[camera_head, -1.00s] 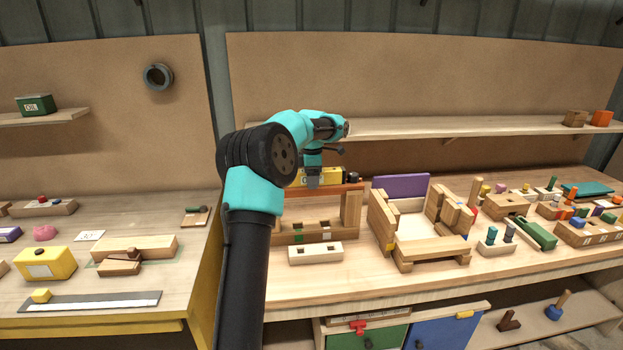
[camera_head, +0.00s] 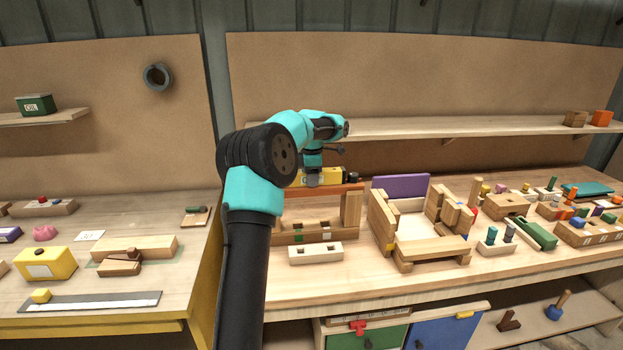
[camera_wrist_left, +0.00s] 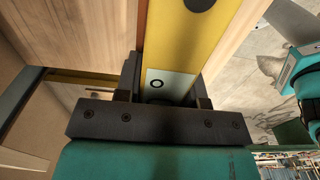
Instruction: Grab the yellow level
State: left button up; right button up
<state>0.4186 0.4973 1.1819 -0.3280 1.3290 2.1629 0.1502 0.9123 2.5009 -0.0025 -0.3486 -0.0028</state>
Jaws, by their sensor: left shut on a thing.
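The yellow level (camera_head: 333,176) lies on top of the wooden stand with the orange-red top edge (camera_head: 335,189), at the back of the right-hand bench. My left gripper (camera_head: 314,182) reaches down onto it from above and is shut on it. In the left wrist view the level (camera_wrist_left: 195,38) runs up between the two fingers of my left gripper (camera_wrist_left: 165,88), with a dark round spot and a pale ringed label on its face. My arm hides part of the level in the head view.
A wooden shelf (camera_head: 440,127) runs along the wall just behind and above. A purple board (camera_head: 401,186) and a wooden frame (camera_head: 383,222) stand to the right. A pale block with holes (camera_head: 316,252) lies in front. Several toys crowd the right end.

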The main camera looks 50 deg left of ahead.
pick_arm(q)
jog(key=shift+r, duration=0.15)
jog(key=shift+r, duration=1.6)
jog(key=shift+s+d+r, duration=0.1)
jog(key=s+d+r, duration=0.1)
jog(key=s+d, duration=0.9)
jog(key=d, duration=0.1)
jog(key=shift+s+d+r, duration=0.15)
jog(key=shift+d, duration=0.25)
